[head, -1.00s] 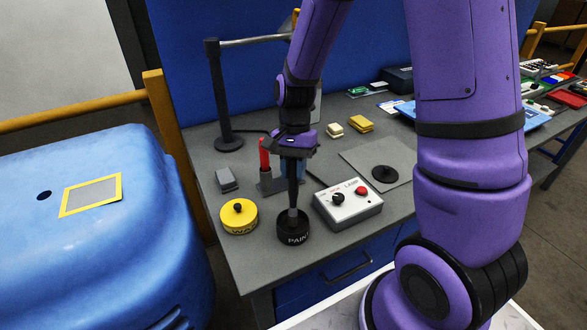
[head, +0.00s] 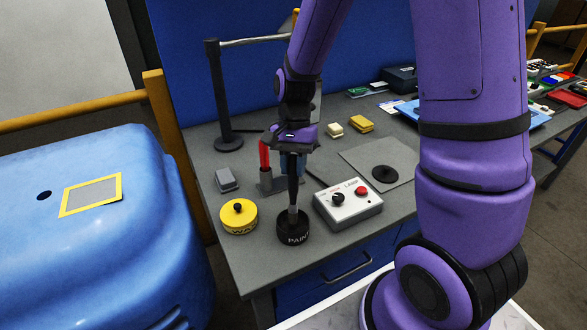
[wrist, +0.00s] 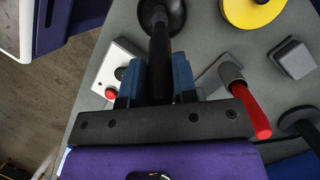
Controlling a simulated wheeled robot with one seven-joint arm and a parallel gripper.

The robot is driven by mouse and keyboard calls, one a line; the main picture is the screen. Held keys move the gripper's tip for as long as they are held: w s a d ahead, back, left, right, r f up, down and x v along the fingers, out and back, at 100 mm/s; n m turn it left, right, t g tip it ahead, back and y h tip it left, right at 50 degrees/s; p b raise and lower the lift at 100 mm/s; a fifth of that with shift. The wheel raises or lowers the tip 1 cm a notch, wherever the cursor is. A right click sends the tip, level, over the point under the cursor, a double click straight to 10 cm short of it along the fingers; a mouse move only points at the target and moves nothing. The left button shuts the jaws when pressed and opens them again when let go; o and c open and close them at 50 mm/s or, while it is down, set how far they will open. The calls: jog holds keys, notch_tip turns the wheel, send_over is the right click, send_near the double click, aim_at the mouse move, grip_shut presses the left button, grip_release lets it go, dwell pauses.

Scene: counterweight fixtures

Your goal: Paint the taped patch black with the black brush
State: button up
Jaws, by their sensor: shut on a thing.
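My gripper (head: 293,168) is shut on the black brush (head: 293,190) and holds it upright, with its lower end at the mouth of the black paint pot (head: 293,233). Whether the bristles touch the paint is hidden. In the wrist view, the black brush handle (wrist: 159,62) runs between the blue fingers of my gripper (wrist: 157,80) toward the dark pot (wrist: 172,8). The taped patch (head: 92,194) is a grey rectangle framed in yellow tape on the blue rounded body (head: 100,255) at left. The patch is grey, with no black on it.
A yellow tin (head: 239,217) stands left of the pot and a lamp control box (head: 348,205) right of it. A red-handled tool (head: 264,155) in a holder is close behind my gripper. A black post (head: 221,100) and a yellow rail (head: 80,110) stand nearby.

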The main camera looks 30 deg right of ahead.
jog(key=shift+r, duration=2.85)
